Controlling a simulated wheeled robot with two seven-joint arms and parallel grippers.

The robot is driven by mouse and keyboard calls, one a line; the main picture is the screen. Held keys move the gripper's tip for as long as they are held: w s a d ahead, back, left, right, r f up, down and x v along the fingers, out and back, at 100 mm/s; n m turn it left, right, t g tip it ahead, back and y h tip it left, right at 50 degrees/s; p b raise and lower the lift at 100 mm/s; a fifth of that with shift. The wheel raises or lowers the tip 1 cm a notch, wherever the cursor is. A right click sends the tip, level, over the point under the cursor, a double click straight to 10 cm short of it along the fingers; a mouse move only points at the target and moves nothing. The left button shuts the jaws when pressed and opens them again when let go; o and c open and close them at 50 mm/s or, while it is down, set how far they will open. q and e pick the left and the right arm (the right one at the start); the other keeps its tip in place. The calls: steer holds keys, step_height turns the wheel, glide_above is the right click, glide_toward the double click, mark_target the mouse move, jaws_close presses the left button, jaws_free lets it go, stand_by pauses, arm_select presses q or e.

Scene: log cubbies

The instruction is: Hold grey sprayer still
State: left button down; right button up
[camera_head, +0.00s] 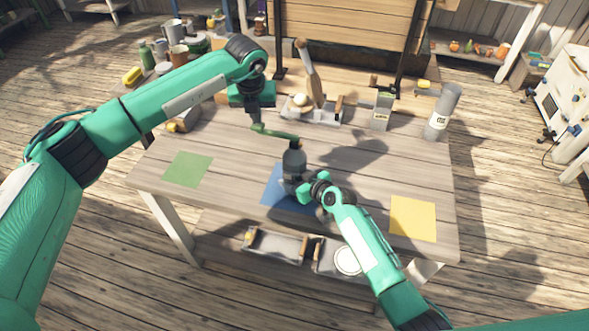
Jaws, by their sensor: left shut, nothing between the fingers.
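The grey sprayer (294,163) stands upright at the middle of the table, on or over the blue mat (272,195). A green curved piece reaches left from its top. My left gripper (256,121) comes down from above, shut and empty, with its tips close to the left end of that green piece; I cannot tell if they touch. My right gripper (297,187) is low at the sprayer's base, on its near side. Its wrist hides the fingers, so I cannot see whether they close on the sprayer.
A green mat (187,169) lies left and a yellow mat (412,219) right, both bare. A grey cylinder (442,111) and a small box (382,110) stand at the table's back right. Trays (275,246) sit on the shelf below. Cups and bottles crowd the back left.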

mark_target(258, 127)
arm_select(q)
steer(key=shift+f, duration=0.2)
arm_select(e)
steer(key=shift+s+f, duration=0.15)
steer(key=shift+f, duration=0.15)
arm_select(q)
steer(key=shift+s+x, duration=0.2)
steer(key=shift+x, duration=0.75)
steer(key=shift+s+x, duration=0.2)
steer(key=shift+x, duration=0.7)
steer(key=shift+r, duration=0.1)
steer(key=shift+w+v, duration=0.2)
steer(key=shift+v, duration=0.7)
steer(key=shift+w+v, duration=0.2)
steer(key=shift+v, duration=0.7)
arm_select(e)
steer(key=shift+r, duration=0.1)
arm_select(q)
steer(key=shift+r, duration=0.2)
steer(key=shift+w+v, duration=0.25)
steer(key=shift+v, duration=0.9)
steer(key=shift+w+v, duration=0.25)
steer(key=shift+v, duration=0.9)
steer(key=shift+r, duration=0.2)
